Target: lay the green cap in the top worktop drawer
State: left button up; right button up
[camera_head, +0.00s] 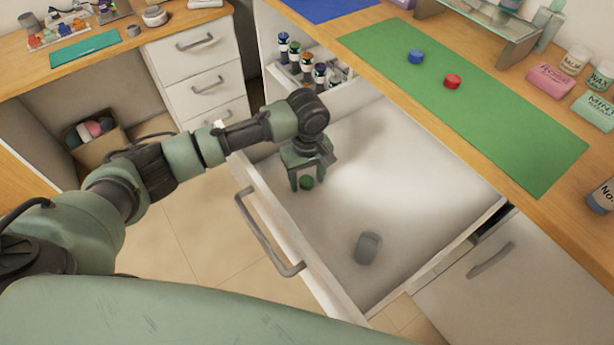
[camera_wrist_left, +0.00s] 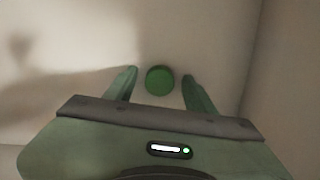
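The green cap (camera_head: 307,182) is in the open worktop drawer (camera_head: 420,190), near the drawer's left side, and seems to lie on its floor. My left gripper (camera_head: 308,176) reaches down into the drawer with its fingers on either side of the cap. In the left wrist view, the cap (camera_wrist_left: 160,80) sits between the two spread fingertips with a gap on each side, so the left gripper (camera_wrist_left: 160,88) is open. My right gripper is not in view.
A grey cylinder (camera_head: 368,247) is also in the drawer. A blue cap (camera_head: 416,56) and a red cap (camera_head: 453,82) lie on the green mat (camera_head: 520,140) above. Several small bottles (camera_head: 307,65) stand behind the drawer. Much of the drawer floor is bare.

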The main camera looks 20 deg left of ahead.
aim_at(307, 182)
pick_arm(q)
notch_tip(307, 182, up, 12)
jog(key=shift+r+p, duration=0.15)
jog(key=shift+p, duration=0.15)
dwell(0.3)
